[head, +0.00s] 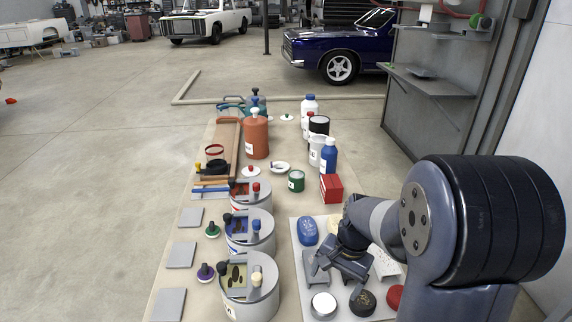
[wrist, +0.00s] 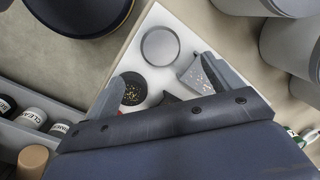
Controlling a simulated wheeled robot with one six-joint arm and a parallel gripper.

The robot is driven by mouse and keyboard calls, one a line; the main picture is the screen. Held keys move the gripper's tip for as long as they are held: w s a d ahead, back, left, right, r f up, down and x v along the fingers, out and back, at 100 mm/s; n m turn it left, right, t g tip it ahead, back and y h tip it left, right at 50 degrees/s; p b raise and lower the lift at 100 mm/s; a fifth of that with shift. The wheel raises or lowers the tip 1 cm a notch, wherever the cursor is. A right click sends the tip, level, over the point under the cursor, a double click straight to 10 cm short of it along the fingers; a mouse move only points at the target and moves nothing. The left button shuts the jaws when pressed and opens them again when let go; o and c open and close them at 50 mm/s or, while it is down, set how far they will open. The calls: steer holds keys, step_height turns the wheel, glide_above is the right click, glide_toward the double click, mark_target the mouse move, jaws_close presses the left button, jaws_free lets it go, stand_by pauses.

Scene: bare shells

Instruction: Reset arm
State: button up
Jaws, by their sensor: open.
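My gripper (head: 336,283) hangs low over the white board (head: 297,262) at the front right in the head view. Its two fingers are spread apart, with nothing seen held between them. In the wrist view my gripper (wrist: 165,78) is over the same board, with a silver round disc (wrist: 160,46) beyond the fingertips. A black speckled puck (wrist: 136,86) lies close beside the left finger. A grey block (wrist: 192,76) lies near the right finger. My forearm hides part of the board in the head view.
A blue oval piece (head: 307,231) and a red piece (head: 395,297) lie on the board. Several open paint cans (head: 250,291) stand to its left. A red box (head: 333,188) and blue bottle (head: 328,158) stand behind. Open floor (head: 100,180) lies left of the table.

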mark_target(325, 303)
steer(key=f, duration=0.3)
steer(key=a+f, duration=0.1)
steer(key=f, duration=0.2)
steer(key=f+b, duration=0.1)
steer(key=f, duration=0.3)
steer(key=shift+a, duration=0.3)
step_height(325, 303, up, 3)
steer(key=shift+f+p, duration=0.1)
steer(key=shift+p, duration=0.2)
steer(key=shift+r, duration=0.6)
